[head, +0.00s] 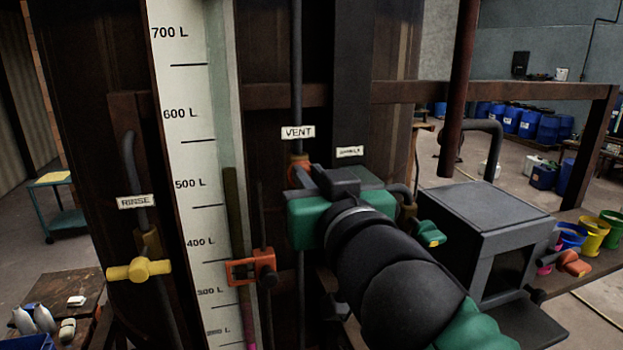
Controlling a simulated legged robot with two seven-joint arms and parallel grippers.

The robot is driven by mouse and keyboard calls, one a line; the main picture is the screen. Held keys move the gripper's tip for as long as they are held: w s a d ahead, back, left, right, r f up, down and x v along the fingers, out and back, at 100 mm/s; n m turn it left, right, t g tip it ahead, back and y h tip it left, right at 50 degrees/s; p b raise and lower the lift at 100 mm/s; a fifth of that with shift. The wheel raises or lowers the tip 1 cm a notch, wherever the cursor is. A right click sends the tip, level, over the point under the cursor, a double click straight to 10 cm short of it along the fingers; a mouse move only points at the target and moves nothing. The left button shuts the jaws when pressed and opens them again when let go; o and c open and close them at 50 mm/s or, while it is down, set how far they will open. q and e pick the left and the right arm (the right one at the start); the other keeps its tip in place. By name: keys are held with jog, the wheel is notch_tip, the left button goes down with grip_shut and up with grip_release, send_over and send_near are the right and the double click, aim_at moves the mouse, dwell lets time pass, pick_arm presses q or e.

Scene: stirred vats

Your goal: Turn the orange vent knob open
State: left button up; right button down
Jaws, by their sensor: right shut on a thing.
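The orange vent knob (299,162) is on the pipe just below the VENT label (298,132). Only a little orange shows; my gripper hides most of it, so I cannot tell the angle of its handle. My right gripper (314,180), with dark jaws and a green body, reaches in from the lower right and is shut on the knob. My left gripper is not in view.
A yellow RINSE valve (139,270) is at the left. A white litre scale (188,150) with an orange slider (252,268) stands left of my gripper. A green-handled valve (430,234) and a grey box (488,225) are close on the right.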

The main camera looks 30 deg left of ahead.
jog(key=shift+a+f, duration=0.1)
jog(key=shift+f, duration=0.15)
jog(key=c, duration=1.6)
grip_release()
jog(key=shift+w, duration=0.1)
jog(key=shift+o, duration=0.8)
jog(key=shift+a, duration=0.1)
